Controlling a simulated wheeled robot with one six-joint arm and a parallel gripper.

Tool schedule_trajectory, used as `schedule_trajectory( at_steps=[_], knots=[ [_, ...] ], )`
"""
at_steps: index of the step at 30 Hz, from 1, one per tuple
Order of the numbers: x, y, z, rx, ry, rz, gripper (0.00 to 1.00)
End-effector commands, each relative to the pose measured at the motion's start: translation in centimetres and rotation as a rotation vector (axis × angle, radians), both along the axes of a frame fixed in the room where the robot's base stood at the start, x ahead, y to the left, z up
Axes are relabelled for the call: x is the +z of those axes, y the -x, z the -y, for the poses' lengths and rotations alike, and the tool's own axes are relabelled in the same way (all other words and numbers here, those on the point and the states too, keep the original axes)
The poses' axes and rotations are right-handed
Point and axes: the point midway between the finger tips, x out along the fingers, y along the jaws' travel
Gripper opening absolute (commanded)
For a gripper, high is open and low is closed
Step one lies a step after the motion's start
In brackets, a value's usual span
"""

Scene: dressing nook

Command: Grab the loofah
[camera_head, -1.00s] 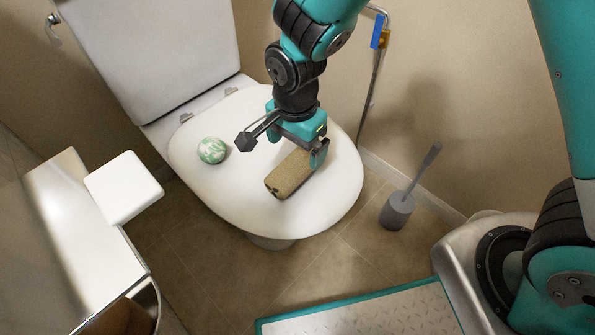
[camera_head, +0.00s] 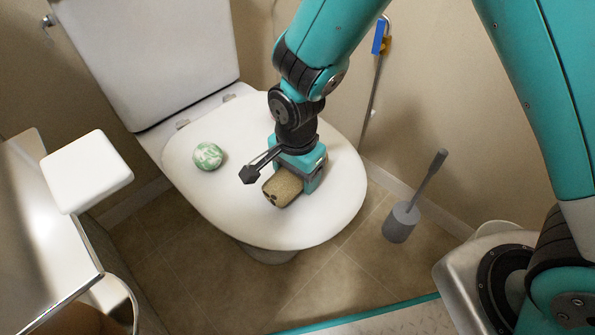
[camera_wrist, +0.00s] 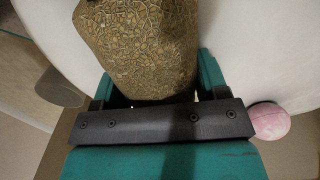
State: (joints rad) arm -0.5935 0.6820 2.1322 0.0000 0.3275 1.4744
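The loofah (camera_head: 281,189) is a tan, rough-textured roll lying on the white toilet lid (camera_head: 225,205). My gripper (camera_head: 303,178) is down over its far part, which is hidden in the head view. In the wrist view the loofah (camera_wrist: 145,45) runs between the two teal fingers, and its textured top fills the upper middle. My gripper there (camera_wrist: 155,85) looks open, with narrow dark gaps beside the loofah. The fingertips are partly hidden.
A green-and-white ball (camera_head: 208,156) lies on the lid to the left. A pink ball (camera_wrist: 271,121) shows beside my gripper in the wrist view. A grey toilet brush (camera_head: 400,220) stands on the floor to the right. A white block (camera_head: 87,171) is at the left.

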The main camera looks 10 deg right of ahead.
Motion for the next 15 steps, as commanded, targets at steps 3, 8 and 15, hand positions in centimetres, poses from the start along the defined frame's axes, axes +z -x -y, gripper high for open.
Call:
schedule_trajectory(
  at_steps=[3, 8, 15],
  knots=[
    [0.01, 0.00, -0.01, 0.000, 0.000, 0.000, 0.42],
    [0.02, -0.01, -0.01, 0.000, 0.000, 0.000, 0.41],
    [0.42, -0.02, -0.02, 0.000, -0.001, 0.001, 0.41]
  ],
)
